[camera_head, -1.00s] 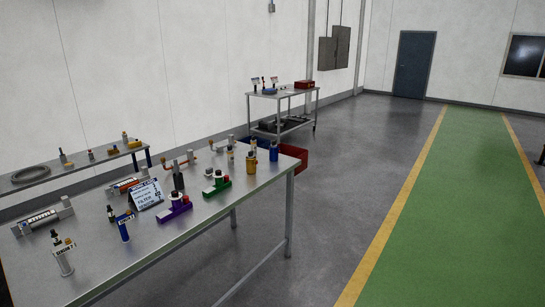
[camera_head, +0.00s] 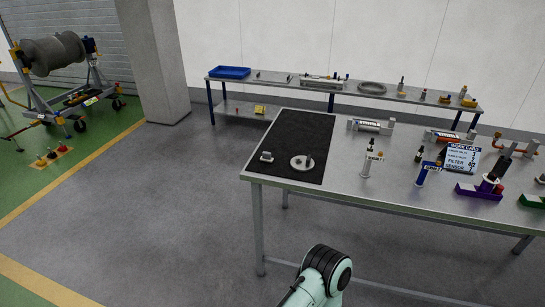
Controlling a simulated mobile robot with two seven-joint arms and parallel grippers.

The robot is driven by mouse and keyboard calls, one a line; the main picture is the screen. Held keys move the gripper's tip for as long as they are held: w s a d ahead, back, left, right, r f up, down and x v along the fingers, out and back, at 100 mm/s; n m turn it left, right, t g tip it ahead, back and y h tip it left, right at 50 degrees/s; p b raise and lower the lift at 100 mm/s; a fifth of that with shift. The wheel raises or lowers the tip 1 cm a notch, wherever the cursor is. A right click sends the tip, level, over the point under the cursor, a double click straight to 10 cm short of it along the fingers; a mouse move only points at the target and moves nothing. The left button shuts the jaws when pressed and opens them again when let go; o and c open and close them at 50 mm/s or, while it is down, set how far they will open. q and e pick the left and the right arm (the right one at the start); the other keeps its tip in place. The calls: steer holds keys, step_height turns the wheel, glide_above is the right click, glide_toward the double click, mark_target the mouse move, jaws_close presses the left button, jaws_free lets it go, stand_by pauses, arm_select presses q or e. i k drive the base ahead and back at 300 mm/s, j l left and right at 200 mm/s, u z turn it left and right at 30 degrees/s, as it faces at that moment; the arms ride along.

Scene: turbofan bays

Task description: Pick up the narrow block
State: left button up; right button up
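No block is clearly marked out as the narrow one. A small pale grey block-like part (camera_head: 266,157) sits on the front left of a black mat (camera_head: 296,132) at the left end of the near metal table. A round light disc (camera_head: 302,163) with a small dark upright piece lies to its right on the same mat. Both parts are small in view, so their exact shape is hard to tell. Only a mint green and black link of my own arm shows, at the bottom centre in front of the table. Neither of my grippers is in view.
The near table (camera_head: 400,191) also holds cylinders, a work card (camera_head: 460,159), and purple (camera_head: 480,191) and green (camera_head: 532,201) fixtures. A long bench (camera_head: 300,84) with a blue tray (camera_head: 230,72) stands behind. A pillar (camera_head: 153,60) is at left. The floor left of the table is clear.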

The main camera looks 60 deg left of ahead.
mark_target(267, 156)
steer(key=u, duration=2.3)
steer(key=i+l, duration=0.35)
steer(key=i+l+u, duration=0.6)
steer(key=l, duration=0.25)
steer(key=i, duration=0.05)
